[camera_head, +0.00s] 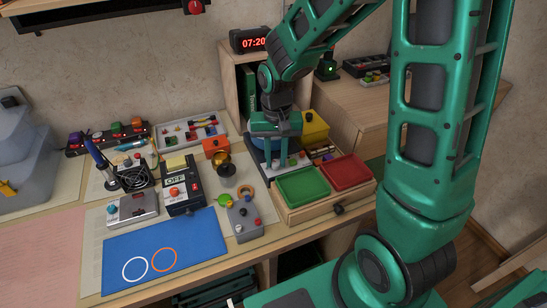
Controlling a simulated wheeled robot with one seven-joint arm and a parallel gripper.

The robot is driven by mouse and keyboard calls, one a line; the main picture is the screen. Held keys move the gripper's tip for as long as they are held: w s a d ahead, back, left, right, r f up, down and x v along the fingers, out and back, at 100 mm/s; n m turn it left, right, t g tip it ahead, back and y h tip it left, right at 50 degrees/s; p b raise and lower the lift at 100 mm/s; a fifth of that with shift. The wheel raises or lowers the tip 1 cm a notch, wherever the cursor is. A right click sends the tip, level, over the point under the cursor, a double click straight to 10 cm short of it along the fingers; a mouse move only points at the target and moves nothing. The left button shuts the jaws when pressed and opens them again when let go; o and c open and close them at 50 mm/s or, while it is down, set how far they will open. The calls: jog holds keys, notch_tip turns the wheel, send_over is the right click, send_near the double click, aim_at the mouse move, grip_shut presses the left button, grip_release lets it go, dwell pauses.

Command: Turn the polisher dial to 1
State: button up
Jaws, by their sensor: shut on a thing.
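My gripper (283,150) reaches down over this front from above. It is shut on what seems to be the polisher dial, which the fingers hide. The dial's marks and the number it points to are too small and covered to read.
A green tray (302,186) and a red tray (346,172) lie just in front. A yellow box (314,127) is close on the right, an orange box (215,147) on the left. A black box marked OFF (181,187) and a blue mat (165,250) lie further left.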

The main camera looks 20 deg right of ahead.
aim_at(276, 161)
jog(key=shift+m, duration=0.3)
jog(key=o, duration=1.1)
jog(key=shift+c, duration=0.2)
notch_tip(276, 161, up, 11)
jog(key=shift+f, duration=0.1)
jog(key=s+d+m, duration=0.1)
jog(key=s+d, duration=0.7)
jog(key=s, duration=0.3)
jog(key=s+d+r, duration=0.1)
jog(key=s+d, duration=0.7)
jog(key=s, duration=0.4)
jog(key=shift+s+d+r+m, duration=0.2)
jog(key=shift+d+r+m, duration=0.1)
jog(key=shift+d+m, duration=0.1)
